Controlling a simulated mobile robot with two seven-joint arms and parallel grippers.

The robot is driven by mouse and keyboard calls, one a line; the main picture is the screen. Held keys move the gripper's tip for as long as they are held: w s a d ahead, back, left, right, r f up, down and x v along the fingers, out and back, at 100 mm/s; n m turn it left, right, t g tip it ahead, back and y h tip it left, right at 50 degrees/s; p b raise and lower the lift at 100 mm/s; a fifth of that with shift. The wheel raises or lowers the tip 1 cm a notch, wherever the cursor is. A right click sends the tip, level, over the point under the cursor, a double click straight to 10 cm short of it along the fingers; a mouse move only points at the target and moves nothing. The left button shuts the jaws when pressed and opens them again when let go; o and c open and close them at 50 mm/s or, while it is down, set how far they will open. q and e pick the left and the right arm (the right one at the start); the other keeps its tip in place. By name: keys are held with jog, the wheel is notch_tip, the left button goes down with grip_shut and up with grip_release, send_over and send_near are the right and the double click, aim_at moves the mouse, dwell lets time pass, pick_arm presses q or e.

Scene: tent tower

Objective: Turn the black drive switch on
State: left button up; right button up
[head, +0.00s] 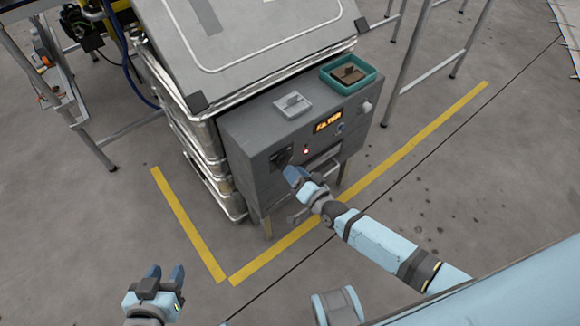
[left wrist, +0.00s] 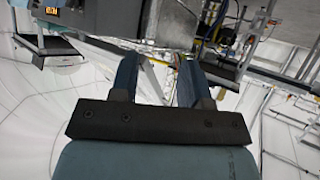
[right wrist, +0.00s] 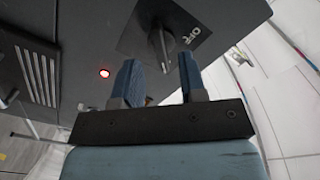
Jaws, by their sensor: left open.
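The black drive switch (right wrist: 158,47) is a dark rotary knob on a black plate with white lettering, in the right wrist view. The lettering seems to read OFF, seen turned. My left gripper (head: 164,274) is open and empty, low over the floor.
The grey control box (head: 245,150) has a lit orange display (head: 328,122), a red light (head: 306,152) and a pale round knob (head: 366,107).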

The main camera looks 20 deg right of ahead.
pick_arm(q)
jog(key=shift+s+a+p, duration=0.1)
jog(key=shift+a+p, duration=0.05)
jog(key=shift+p, duration=0.45)
pick_arm(e)
jog(key=v, duration=1.1)
jog(key=shift+s, duration=0.1)
